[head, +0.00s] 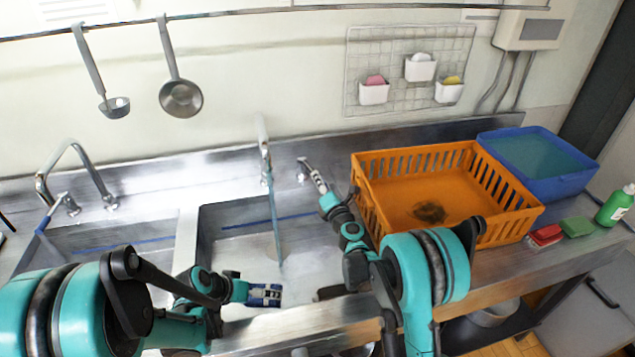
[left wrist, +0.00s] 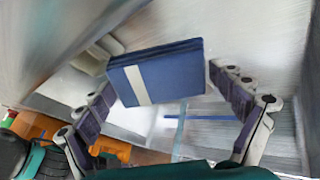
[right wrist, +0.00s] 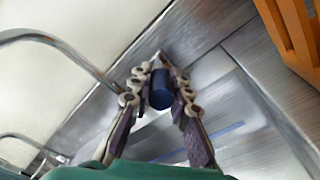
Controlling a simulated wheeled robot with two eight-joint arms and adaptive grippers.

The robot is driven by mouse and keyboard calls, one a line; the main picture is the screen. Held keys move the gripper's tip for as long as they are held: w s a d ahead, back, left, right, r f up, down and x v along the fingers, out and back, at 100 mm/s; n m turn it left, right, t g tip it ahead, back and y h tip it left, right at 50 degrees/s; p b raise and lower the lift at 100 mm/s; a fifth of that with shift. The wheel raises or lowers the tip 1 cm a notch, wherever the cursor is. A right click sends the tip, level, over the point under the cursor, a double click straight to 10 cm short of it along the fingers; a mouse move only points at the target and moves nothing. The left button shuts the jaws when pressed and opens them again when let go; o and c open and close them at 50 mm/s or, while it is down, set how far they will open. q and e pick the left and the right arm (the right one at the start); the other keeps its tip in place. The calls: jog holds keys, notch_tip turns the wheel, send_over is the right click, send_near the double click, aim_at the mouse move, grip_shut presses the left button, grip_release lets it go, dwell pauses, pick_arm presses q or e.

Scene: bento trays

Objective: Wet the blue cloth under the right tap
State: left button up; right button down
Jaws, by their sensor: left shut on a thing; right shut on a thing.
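The blue cloth (left wrist: 170,78), folded with a white stripe, is between the fingers of my left gripper (left wrist: 165,80), which is shut on it. In the head view the cloth (head: 265,295) is low over the front of the right basin (head: 235,225). The right tap (head: 264,150) runs a thin bluish stream of water (head: 274,220) into the basin, behind the cloth; the cloth looks apart from it. My right gripper (head: 318,180) is shut on the right tap's lever (head: 303,165); its blue end (right wrist: 160,90) shows in the right wrist view.
The left tap (head: 75,160) stands over the left basin. An orange crate (head: 520,218) and a blue tub (head: 555,190) of water are to the right. A red sponge (head: 545,236), green sponge (head: 577,227) and green bottle (head: 614,207) stand at the right edge.

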jog(key=c, duration=1.4)
grip_release()
jog(key=v, duration=1.2)
